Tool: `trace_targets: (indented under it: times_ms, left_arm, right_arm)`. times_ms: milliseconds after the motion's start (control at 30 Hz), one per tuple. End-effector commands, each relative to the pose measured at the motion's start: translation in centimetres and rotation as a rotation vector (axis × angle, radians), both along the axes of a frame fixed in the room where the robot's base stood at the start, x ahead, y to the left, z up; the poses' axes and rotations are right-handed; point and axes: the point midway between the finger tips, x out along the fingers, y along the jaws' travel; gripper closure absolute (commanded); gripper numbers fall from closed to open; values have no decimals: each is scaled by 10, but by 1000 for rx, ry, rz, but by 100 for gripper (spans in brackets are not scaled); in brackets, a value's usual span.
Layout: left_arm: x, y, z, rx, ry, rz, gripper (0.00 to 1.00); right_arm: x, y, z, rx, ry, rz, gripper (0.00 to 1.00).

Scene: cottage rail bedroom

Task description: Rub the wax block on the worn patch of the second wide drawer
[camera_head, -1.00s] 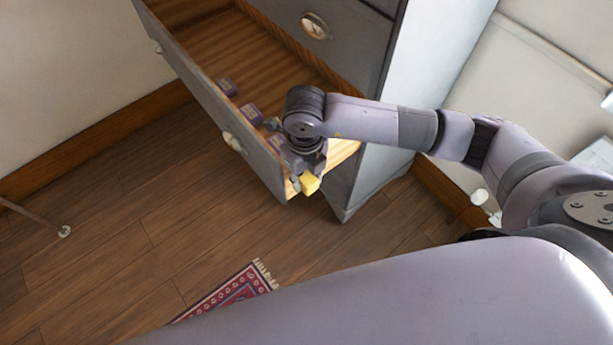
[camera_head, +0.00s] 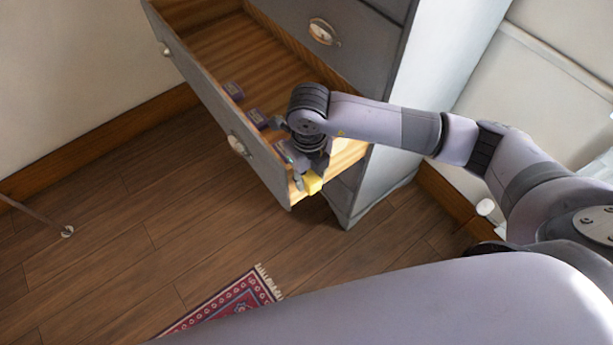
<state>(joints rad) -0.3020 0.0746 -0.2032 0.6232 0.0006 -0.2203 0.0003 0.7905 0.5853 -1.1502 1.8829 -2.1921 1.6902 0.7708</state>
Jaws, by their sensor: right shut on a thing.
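The wide drawer (camera_head: 215,100) stands pulled out from the grey dresser, its wooden inside showing. My right gripper (camera_head: 306,180) is shut on the yellow wax block (camera_head: 313,183). It holds the block at the drawer's near right corner, by the front panel's end and the side wall. I cannot tell whether the block touches the wood. The worn patch cannot be made out; the gripper and arm cover part of that side. My left gripper is not in view.
Small purple boxes (camera_head: 257,116) lie in the drawer along its front. A red fringed rug (camera_head: 225,305) lies on the wooden floor, which is otherwise mostly clear at the left.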

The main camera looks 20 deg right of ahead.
Motion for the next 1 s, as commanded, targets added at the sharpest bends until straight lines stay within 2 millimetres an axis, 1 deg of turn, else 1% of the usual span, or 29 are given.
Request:
trace_targets:
  times_ms: [300, 500, 633, 767, 1000]
  left_arm:
    - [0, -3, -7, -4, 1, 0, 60]
    - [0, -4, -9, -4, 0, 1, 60]
    - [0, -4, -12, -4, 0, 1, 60]
    - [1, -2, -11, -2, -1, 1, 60]
    - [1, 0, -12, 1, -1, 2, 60]
  right_arm:
    - [8, -23, -1, -2, -1, -3, 93]
    - [10, -31, -1, 0, 0, -1, 93]
    - [12, -31, -1, -1, -1, 0, 93]
    - [12, -28, 0, 0, -1, 0, 93]
    - [8, -13, 0, 3, -3, 2, 93]
